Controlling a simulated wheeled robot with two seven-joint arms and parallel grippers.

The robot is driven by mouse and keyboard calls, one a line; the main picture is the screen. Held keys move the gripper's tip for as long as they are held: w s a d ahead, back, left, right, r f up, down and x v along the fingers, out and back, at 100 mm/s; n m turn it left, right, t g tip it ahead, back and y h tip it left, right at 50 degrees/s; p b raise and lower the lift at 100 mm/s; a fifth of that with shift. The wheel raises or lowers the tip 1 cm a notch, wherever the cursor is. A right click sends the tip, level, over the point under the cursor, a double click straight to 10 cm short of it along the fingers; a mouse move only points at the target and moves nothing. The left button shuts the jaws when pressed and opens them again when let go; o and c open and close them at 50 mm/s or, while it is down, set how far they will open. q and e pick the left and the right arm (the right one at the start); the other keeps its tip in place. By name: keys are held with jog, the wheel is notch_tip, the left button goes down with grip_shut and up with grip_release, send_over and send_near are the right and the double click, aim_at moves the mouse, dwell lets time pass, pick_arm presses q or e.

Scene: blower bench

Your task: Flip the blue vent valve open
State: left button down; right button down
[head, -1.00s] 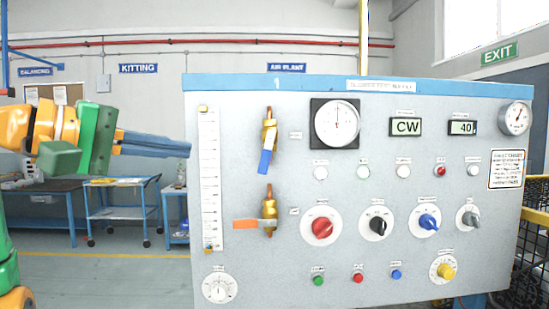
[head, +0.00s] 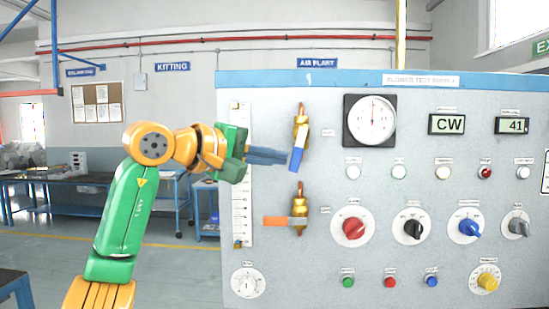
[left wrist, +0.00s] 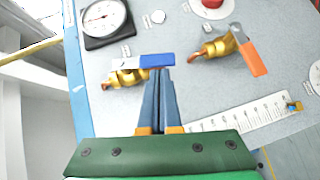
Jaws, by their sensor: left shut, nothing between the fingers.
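The blue vent valve has a brass body (head: 301,125) on the grey panel and a blue handle (head: 296,160) hanging down, its lower end tilted slightly left. The handle also shows in the left wrist view (left wrist: 157,61). My left gripper (head: 286,156) comes in from the left with its fingers shut and empty. Its tips are right beside the blue handle. In the left wrist view the tips (left wrist: 160,72) meet the handle's edge near its blue end; I cannot tell whether they touch. My right gripper is out of view.
Below is a second brass valve (head: 300,208) with an orange handle (head: 277,221) pointing left. A white scale strip (head: 242,205) runs down the panel's left side. A round gauge (head: 370,121) and several knobs, such as the red knob (head: 351,228), lie to the right.

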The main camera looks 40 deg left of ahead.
pick_arm(q)
jog(key=n+t+b, duration=0.1)
jog(key=b, duration=0.1)
jog(key=d+f+n+t+b, duration=0.1)
jog(key=shift+w+f+b, duration=0.1)
jog(key=shift+w+b, duration=0.25)
jog(key=shift+h, duration=0.4)
